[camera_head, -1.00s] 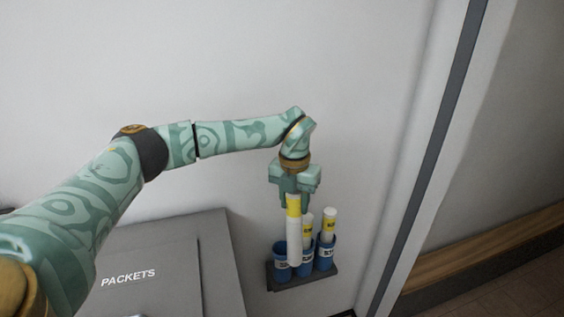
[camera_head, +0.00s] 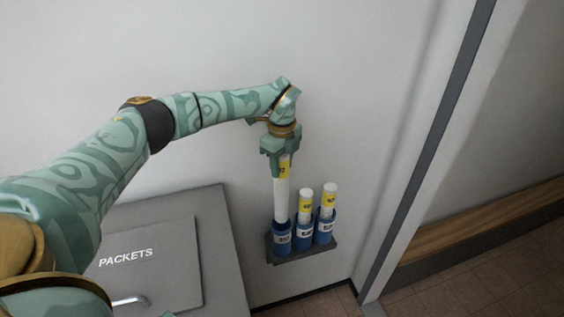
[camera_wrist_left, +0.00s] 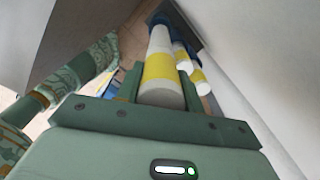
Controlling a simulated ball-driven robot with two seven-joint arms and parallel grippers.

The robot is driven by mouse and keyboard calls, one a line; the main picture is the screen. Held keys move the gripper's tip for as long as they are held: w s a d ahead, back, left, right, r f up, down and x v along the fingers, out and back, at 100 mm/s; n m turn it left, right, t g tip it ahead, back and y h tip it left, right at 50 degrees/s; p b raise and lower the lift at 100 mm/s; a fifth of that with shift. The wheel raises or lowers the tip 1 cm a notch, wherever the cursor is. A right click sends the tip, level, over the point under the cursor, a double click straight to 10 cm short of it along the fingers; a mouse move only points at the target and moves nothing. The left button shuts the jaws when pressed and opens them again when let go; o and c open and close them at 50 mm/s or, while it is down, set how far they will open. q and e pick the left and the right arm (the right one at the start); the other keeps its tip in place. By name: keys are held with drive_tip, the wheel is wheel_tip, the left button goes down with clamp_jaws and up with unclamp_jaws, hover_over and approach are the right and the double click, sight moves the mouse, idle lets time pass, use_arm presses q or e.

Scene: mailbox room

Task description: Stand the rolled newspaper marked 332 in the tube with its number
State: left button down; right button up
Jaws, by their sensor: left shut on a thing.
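My left gripper (camera_head: 283,172) points down, shut on the upper end of a white rolled newspaper (camera_head: 281,200) with a yellow band. The roll stands nearly upright. Its lower end meets the mouth of the leftmost blue tube (camera_head: 282,238) and seems to be just inside; how deep is hidden. The tube has a white label too small to read surely, and the roll's number is partly covered by the fingers. In the left wrist view the roll (camera_wrist_left: 160,68) runs from the fingers toward the blue tube at the far end. My right gripper is not in view.
The middle tube (camera_head: 305,234) and right tube (camera_head: 325,230) each hold a shorter-showing yellow-banded roll, close beside mine. All stand on a dark wall shelf (camera_head: 292,257). A grey PACKETS box (camera_head: 150,262) is at the left. A door frame (camera_head: 420,150) is at the right.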

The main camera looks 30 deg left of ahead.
sight(282, 194)
use_arm(q)
wheel_tip(282, 194, down, 2)
drive_tip(key=shift+b, duration=0.6)
drive_tip(key=shift+f+b, duration=2.1)
drive_tip(key=shift+f, duration=2.75)
drive_tip(key=c, duration=0.8)
unclamp_jaws()
wheel_tip(282, 194, up, 16)
drive_tip(key=shift+r+p, duration=0.15)
drive_tip(key=shift+p, duration=0.55)
